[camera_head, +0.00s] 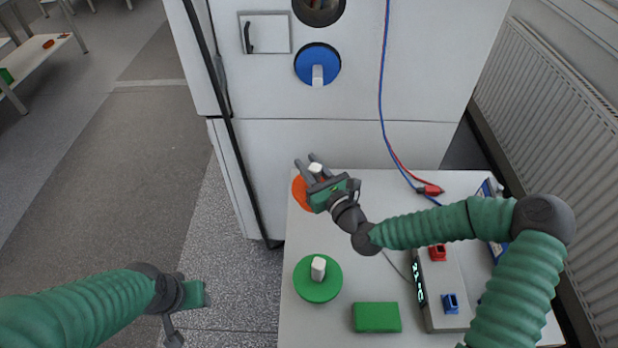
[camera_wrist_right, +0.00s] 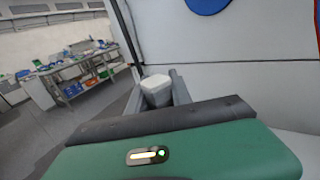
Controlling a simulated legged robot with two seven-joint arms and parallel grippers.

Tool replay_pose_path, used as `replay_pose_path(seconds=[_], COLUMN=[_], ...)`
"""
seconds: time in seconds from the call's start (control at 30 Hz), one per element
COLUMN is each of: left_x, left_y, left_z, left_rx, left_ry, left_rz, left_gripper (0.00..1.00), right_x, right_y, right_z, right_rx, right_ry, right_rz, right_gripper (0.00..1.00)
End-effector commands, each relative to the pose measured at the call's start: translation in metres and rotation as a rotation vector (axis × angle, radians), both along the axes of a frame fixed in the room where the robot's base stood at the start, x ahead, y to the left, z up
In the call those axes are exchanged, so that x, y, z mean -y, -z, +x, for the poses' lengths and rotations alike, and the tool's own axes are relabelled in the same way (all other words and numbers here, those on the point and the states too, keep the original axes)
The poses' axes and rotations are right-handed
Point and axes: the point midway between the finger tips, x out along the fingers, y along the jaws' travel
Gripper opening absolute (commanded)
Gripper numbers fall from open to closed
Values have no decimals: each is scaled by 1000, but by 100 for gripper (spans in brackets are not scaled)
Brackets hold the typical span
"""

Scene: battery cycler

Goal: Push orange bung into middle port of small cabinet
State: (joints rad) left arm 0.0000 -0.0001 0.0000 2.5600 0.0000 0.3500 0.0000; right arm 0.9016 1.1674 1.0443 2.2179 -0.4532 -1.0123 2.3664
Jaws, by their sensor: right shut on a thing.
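The orange bung (camera_head: 299,193) is a round disc with a white handle, at the far left of the table by the cabinet front. My right gripper (camera_head: 314,165) is shut on its white handle, which also shows between the fingers in the right wrist view (camera_wrist_right: 157,90). The gripper hides part of the disc. The small cabinet (camera_head: 440,70) is white. A blue bung (camera_head: 312,66) sits in one round port, and an open dark port (camera_head: 320,8) is above it at the top edge. My left gripper (camera_head: 172,338) is low at the left, partly cut off by the frame.
A green bung (camera_head: 318,290) with a white handle and a green block (camera_head: 377,317) lie on the white table (camera_head: 350,268). A device with red and blue connectors (camera_head: 440,290) stands at the right. Red and blue cables (camera_head: 381,100) hang down the cabinet front. A radiator (camera_head: 555,110) is at the right.

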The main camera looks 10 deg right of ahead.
Motion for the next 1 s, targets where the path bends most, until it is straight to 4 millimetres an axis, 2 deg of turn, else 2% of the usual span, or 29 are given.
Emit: replay_pose_path(seconds=[0.03,0.2,0.6,0.9,1.0], left_x=[0,0,0,0,0], left_y=[-3,-17,-52,-50,-50], left_z=[0,0,0,0,0], left_rx=[0,0,0,0,0], left_ry=[0,0,0,0,0], left_rz=[0,0,0,0,0], left_gripper=[47,47,47,47,47], right_x=[1,0,0,0,6], right_y=[-11,-34,-70,-69,-59], right_z=[0,1,1,1,-4], right_rx=[3,3,2,2,0], right_ry=[1,0,0,1,22], right_rz=[0,0,1,0,1], right_gripper=[0,0,0,0,0])
